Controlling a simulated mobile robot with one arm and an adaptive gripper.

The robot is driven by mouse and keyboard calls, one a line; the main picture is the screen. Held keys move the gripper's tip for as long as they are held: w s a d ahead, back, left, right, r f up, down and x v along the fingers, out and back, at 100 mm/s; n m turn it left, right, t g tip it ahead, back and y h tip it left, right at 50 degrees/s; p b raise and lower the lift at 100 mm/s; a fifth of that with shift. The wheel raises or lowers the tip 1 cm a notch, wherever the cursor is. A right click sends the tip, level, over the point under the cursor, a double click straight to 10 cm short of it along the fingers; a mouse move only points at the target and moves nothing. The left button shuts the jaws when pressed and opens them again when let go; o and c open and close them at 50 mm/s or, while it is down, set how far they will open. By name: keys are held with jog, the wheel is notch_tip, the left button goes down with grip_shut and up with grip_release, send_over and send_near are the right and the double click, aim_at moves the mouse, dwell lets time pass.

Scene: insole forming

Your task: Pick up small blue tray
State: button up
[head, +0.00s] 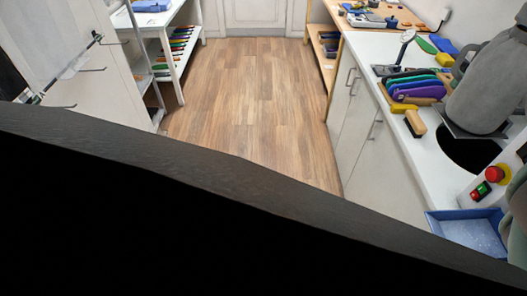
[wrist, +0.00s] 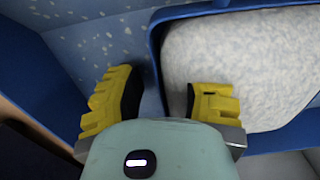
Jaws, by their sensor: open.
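A small blue tray (head: 431,222) with a pale speckled floor sits on the white counter at the lower right in the head view. In the wrist view, my gripper (wrist: 162,95) has two yellow fingers set wide apart with nothing clamped. A blue tray rim (wrist: 154,52) runs down between the fingers and bounds a whitish mottled surface on the right. A blue speckled surface (wrist: 95,45) lies to its left, with a blue wall at the far left. I cannot tell whether the fingers touch the rim. The lower tray parts are hidden behind my gripper.
A red button and a green one (head: 480,191) stand on a panel beside the tray. Shelves line both sides. The wooden floor (head: 250,100) is clear.

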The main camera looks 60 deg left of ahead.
jog(key=shift+o, duration=0.5)
grip_shut()
